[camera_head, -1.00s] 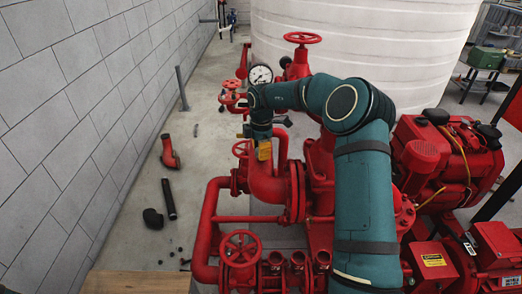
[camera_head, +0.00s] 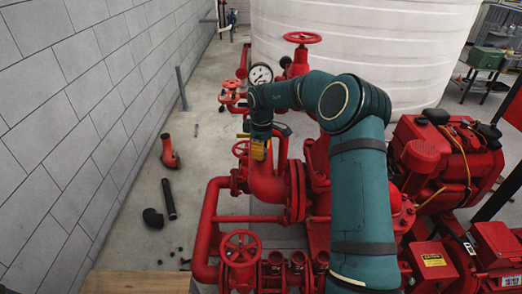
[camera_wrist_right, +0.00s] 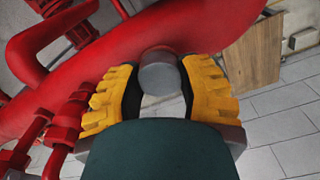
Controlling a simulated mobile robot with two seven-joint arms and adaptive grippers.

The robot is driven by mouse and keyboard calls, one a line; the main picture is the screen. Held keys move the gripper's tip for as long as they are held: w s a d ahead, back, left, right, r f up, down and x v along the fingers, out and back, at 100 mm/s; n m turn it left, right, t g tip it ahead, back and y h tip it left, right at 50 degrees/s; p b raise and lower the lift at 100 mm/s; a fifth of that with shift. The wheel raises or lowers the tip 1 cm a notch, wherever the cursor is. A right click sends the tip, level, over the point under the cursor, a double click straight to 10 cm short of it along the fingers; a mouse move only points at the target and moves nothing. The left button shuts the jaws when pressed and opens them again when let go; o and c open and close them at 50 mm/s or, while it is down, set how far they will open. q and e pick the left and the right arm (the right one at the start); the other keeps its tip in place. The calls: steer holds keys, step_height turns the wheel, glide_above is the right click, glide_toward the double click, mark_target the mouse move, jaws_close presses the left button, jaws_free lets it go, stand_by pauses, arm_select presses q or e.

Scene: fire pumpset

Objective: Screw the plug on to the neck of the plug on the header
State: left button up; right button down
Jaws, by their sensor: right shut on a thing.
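My right gripper (camera_head: 259,150) reaches down over the red pipework, beside the curved red pipe; its yellow-padded fingers show there. In the right wrist view the right gripper (camera_wrist_right: 160,82) has one finger on each side of a grey round plug (camera_wrist_right: 160,72) and is shut on it. The plug's flat end faces the camera, close against the large red header pipe (camera_wrist_right: 190,27). The neck under the plug is hidden, so I cannot tell how far the plug is on it. The left gripper is not in view.
A red handwheel valve (camera_head: 240,247) and a pressure gauge (camera_head: 260,74) stand near the arm. Red pipes crowd around the gripper. Loose pipe pieces, such as a black tube (camera_head: 169,199), lie on the floor by the grey wall. The red engine (camera_head: 440,160) is at right.

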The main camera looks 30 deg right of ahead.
steer(key=shift+m, duration=0.9)
steer(key=m, duration=0.4)
steer(key=shift+m, duration=0.3)
steer(key=c, duration=0.6)
jaws_free()
